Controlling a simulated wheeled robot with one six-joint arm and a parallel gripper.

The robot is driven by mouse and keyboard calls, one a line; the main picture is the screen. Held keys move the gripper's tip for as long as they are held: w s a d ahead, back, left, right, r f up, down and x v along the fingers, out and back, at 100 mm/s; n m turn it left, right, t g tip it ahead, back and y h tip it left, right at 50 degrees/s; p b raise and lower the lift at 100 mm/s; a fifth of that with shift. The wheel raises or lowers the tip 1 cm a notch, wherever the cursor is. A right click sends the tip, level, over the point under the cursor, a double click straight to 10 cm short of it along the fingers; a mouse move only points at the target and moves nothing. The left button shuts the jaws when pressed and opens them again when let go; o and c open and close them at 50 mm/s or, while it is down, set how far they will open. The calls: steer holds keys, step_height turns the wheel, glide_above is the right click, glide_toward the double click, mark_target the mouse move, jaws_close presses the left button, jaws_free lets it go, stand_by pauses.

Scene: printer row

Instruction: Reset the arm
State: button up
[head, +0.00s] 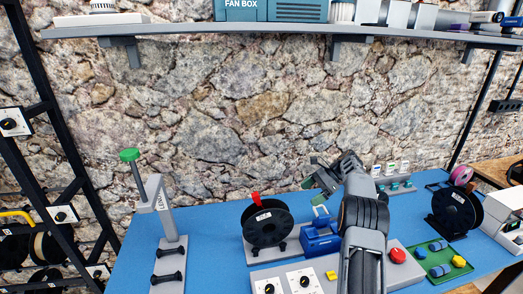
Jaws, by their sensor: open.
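My arm (361,225) rises from the bottom of the head view, right of the middle, over a blue table. My gripper (312,186) is at its upper end, pointing left and held above the table in front of the stone wall. Its jaws are open, and I see nothing between them. A blue box-shaped device (321,238) stands below the gripper, partly beside my arm.
A black spool (268,226) stands left of my arm, and a grey stand with a green knob (130,155) is farther left. A grey panel with dials (301,279) lies in front. A green tray (437,271) and another black spool (455,212) are right. A shelf (270,29) runs above.

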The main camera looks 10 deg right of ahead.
steer(key=s+a+r+n+h, duration=0.6)
steer(key=s+a+r+n, duration=0.2)
steer(key=s+a+r, duration=0.35)
steer(key=s+a+f+n+t+h, duration=0.2)
steer(key=s+n, duration=0.3)
steer(key=s, duration=0.4)
steer(key=s+a+f+n+t+h, duration=0.2)
steer(key=s+n, duration=0.3)
steer(key=s, duration=0.4)
steer(key=shift+a+f, duration=0.15)
steer(key=shift+a, duration=0.35)
